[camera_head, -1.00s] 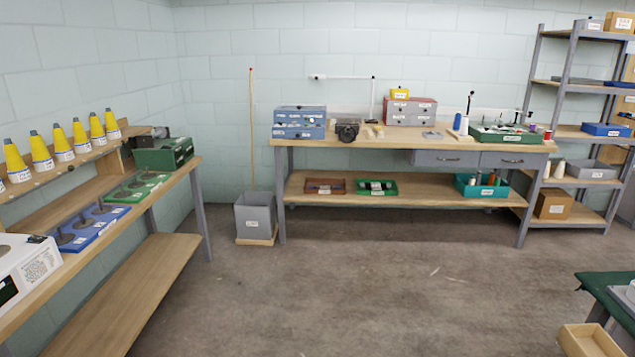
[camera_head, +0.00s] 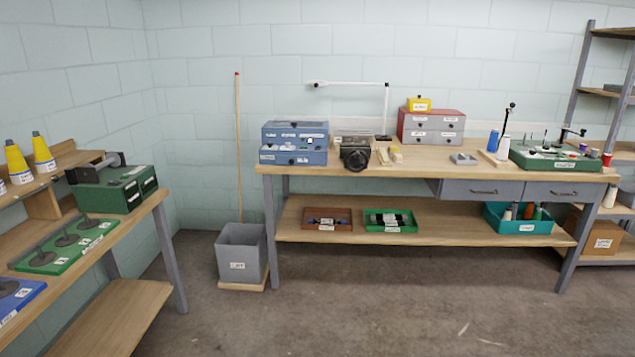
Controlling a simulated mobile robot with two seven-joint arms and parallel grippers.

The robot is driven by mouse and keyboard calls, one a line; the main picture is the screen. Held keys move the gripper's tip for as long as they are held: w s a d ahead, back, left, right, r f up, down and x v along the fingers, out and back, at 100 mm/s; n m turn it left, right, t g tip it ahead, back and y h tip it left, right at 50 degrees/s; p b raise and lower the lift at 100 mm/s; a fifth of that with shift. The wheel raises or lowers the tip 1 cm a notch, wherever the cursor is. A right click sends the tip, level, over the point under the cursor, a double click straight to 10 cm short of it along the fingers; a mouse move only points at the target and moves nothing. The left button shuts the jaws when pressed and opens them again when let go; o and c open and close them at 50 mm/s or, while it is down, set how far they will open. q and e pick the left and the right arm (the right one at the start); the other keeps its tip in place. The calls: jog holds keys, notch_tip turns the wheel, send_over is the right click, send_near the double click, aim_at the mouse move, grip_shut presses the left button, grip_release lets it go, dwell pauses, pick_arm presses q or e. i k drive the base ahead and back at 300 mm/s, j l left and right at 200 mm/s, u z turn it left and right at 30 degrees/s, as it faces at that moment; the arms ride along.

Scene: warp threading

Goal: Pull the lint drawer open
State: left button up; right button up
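No label reading "lint" is legible, so I cannot tell which drawer is the lint drawer. A blue drawer box (camera_head: 294,132) stands at the left end of the far workbench; its lower drawer front (camera_head: 283,157) has a dark knob and a white label. A red cabinet (camera_head: 432,113) with grey drawers stands further right at the back. Two grey drawers hang under the benchtop, the left one (camera_head: 470,193) and the right one (camera_head: 552,192), with dark handles; both look shut. Neither of my grippers is in view.
The far workbench (camera_head: 350,170) stands against the wall. A grey bin (camera_head: 240,255) stands on the floor left of it, with a pole behind. A side bench (camera_head: 60,268) with yellow cones lines the left. The floor (camera_head: 400,310) before the workbench is clear.

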aim_at(280, 160)
jog(key=i, duration=1.7)
